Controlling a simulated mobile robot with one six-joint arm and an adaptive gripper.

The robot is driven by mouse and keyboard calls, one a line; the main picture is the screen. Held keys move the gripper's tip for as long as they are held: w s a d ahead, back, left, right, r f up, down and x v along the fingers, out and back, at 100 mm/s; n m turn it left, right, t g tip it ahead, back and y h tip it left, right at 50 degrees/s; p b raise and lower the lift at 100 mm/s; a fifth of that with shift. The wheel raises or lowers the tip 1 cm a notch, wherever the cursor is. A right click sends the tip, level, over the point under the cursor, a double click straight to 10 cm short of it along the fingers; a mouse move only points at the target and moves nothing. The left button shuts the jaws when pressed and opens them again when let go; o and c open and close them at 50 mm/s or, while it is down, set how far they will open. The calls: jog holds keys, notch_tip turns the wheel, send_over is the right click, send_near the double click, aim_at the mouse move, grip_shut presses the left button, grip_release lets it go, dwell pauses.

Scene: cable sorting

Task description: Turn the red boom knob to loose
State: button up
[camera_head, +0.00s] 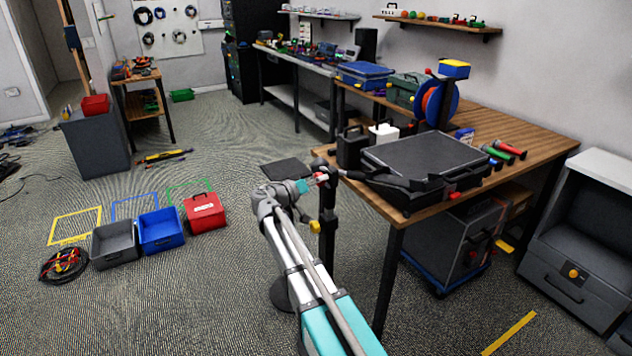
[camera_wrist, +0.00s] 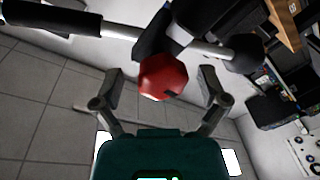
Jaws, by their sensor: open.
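The red boom knob (camera_wrist: 163,76) is a faceted red knob below a dark clamp (camera_wrist: 162,36) on the boom (camera_wrist: 205,48). In the wrist view it sits between the two fingers of my gripper (camera_wrist: 161,82), with a gap visible on each side. My gripper is open and the knob is not clamped. In the head view the red knob (camera_head: 321,178) is small, just right of my gripper (camera_head: 305,186), at the top of a black stand (camera_head: 328,215). The knob's setting cannot be read.
The wooden workbench (camera_head: 487,130) is right of the stand and carries a large black case (camera_head: 425,155). A yellow knob (camera_head: 314,227) is lower on the stand. Grey, blue and red bins (camera_head: 160,230) stand on the floor at left. The floor between is clear.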

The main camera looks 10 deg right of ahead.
jog(key=c, duration=1.1)
jog(key=shift+c, duration=0.2)
jog(key=shift+n, duration=0.5)
jog(key=o, duration=1.1)
jog(key=shift+o, duration=0.2)
jog(key=v, duration=1.2)
